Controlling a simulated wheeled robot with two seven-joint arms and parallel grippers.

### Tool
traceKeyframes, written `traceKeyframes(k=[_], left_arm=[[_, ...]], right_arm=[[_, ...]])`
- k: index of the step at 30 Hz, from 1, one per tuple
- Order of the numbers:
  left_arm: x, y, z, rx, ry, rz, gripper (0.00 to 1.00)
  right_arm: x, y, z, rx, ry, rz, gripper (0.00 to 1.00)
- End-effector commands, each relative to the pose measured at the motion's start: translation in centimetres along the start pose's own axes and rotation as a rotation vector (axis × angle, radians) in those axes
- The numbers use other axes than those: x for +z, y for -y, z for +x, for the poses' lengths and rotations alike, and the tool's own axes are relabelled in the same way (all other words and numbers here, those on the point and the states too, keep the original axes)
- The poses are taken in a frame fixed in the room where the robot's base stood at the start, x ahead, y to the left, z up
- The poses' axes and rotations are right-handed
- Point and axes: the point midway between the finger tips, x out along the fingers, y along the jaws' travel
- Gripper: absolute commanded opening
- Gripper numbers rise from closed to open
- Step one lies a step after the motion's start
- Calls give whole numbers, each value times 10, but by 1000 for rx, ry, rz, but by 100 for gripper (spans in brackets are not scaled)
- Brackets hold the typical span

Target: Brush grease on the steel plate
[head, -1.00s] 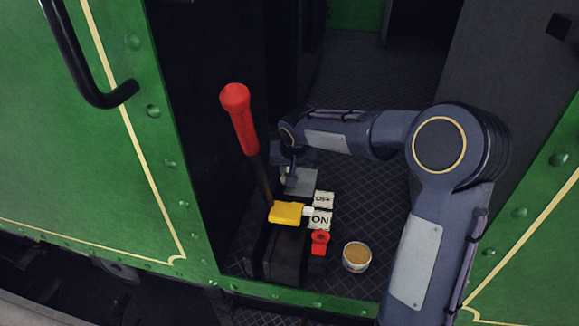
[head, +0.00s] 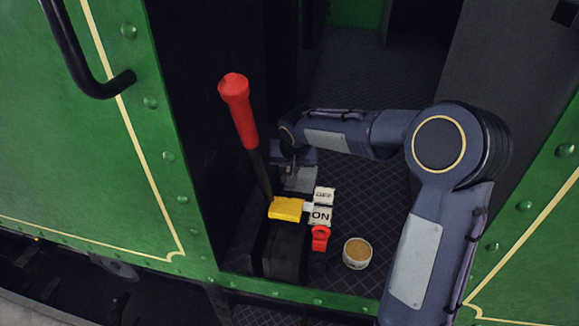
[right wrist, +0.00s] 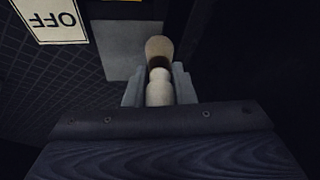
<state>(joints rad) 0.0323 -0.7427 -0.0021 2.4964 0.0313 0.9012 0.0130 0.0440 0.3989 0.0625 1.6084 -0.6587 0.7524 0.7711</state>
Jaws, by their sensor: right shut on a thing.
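The steel plate (head: 302,180) is a small grey square by the black lever block, partly covered by my right gripper (head: 292,160) in the head view. In the right wrist view the plate (right wrist: 118,48) lies beyond the fingers. My right gripper (right wrist: 160,82) is shut on the pale handle of a brush (right wrist: 159,90), whose far end overlaps the plate in the picture. I cannot tell whether the bristles touch the plate. A round tub of tan grease (head: 357,253) stands on the floor near the doorway edge. My left gripper is not in view.
A red-handled lever (head: 238,105) rises beside the plate, with a yellow block (head: 286,208) at its base. An OFF sign (head: 324,195), an ON sign (head: 320,215) and a red fitting (head: 320,238) are close by. Green door panels (head: 100,190) flank the opening.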

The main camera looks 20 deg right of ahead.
Motion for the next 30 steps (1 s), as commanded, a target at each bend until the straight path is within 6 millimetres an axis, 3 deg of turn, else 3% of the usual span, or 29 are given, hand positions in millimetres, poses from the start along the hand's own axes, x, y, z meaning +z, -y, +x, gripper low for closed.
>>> traceKeyframes(k=[7,30], left_arm=[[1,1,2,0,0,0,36],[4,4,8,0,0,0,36]], right_arm=[[1,-3,1,0,-1,1,0],[9,-54,-10,1,-1,2,0]])
